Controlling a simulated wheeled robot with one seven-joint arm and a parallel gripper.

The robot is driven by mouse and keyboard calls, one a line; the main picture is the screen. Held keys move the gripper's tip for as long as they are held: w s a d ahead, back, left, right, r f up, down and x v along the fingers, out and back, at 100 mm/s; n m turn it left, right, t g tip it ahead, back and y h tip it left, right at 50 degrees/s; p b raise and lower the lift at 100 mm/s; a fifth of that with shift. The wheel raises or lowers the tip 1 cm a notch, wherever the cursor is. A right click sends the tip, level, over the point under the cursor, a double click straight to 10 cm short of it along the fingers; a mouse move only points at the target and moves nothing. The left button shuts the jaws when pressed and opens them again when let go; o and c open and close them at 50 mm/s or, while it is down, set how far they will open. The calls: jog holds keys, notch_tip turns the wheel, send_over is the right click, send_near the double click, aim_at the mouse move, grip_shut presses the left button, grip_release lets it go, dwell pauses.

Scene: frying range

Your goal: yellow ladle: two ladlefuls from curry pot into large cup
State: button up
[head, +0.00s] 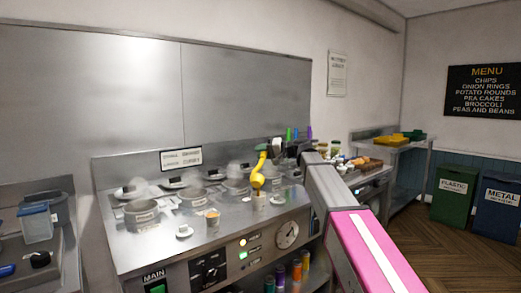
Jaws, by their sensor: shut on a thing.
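My gripper (271,150) is shut on the yellow ladle (261,164) above the steel range. The ladle hangs down, its bowl at or just above a pale cup (259,201) on the front ledge. I cannot tell whether the bowl holds anything. A second cup (212,219) with an orange-brown top stands further left on the ledge. Several labelled pots are set into the range, among them a left one (141,216), a middle one (193,198) and a right one (236,187). Their labels are too small to read, so I cannot tell which is the curry pot.
A sign (181,159) stands at the range's back. Jars and food crowd the counter to the right (345,161). A blue-lidded tub (36,223) is at far left. Bins (451,195) stand beyond open floor.

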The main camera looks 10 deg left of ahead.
notch_tip(320, 180, down, 6)
jog(key=w+m+g, duration=0.1)
jog(key=w+m, duration=0.1)
jog(key=m, duration=0.1)
jog(key=shift+w+m, duration=0.15)
jog(key=shift+m, duration=0.15)
dwell(1.0)
